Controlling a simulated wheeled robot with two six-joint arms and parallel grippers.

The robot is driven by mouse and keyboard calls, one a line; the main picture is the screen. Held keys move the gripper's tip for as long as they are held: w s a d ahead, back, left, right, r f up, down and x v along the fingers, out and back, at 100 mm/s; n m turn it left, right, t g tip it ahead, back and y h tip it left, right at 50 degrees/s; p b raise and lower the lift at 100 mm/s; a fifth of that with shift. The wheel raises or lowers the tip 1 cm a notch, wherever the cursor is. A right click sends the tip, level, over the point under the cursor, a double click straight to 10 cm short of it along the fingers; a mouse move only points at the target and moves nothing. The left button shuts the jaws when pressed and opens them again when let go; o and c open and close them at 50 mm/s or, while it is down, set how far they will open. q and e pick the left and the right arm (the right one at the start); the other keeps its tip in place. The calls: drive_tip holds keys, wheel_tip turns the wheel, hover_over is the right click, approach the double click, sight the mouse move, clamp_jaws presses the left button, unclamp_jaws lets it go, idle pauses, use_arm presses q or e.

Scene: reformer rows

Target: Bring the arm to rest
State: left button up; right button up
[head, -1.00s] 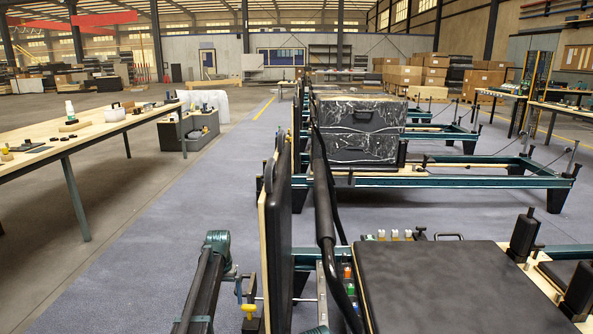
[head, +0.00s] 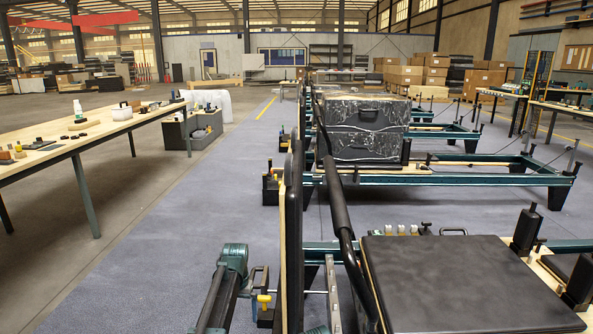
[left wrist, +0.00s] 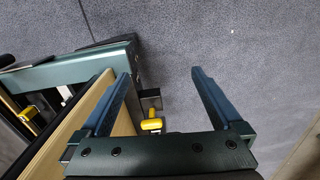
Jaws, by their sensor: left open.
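My left gripper (head: 260,280) is low in the head view, at the end of my dark arm and beside the upright padded board (head: 294,220). In the left wrist view its two blue-grey fingers (left wrist: 160,76) are spread apart, with nothing held between them. The wooden edge of the board (left wrist: 122,118) lies close beside the left finger. A yellow knob (left wrist: 152,124) shows beyond the gripper's base, between the fingers; I cannot tell whether anything touches. My right gripper is not in view.
A reformer with a black padded carriage (head: 470,280) stands at the right. Black boxes (head: 362,130) sit on the reformer behind it. A long workbench (head: 100,130) with small items stands at the left. The blue-grey floor (head: 190,230) between is clear.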

use_arm(q)
drive_tip(key=s+d+m, duration=0.1)
drive_tip(key=s+d, duration=0.2)
drive_tip(key=s, duration=0.6)
drive_tip(key=s+d, duration=0.4)
drive_tip(key=s, duration=0.6)
drive_tip(key=s+d+m+y, duration=0.1)
drive_tip(key=s+d, duration=0.3)
drive_tip(key=s, duration=0.6)
drive_tip(key=shift+m, duration=0.3)
drive_tip(key=shift+w, duration=0.1)
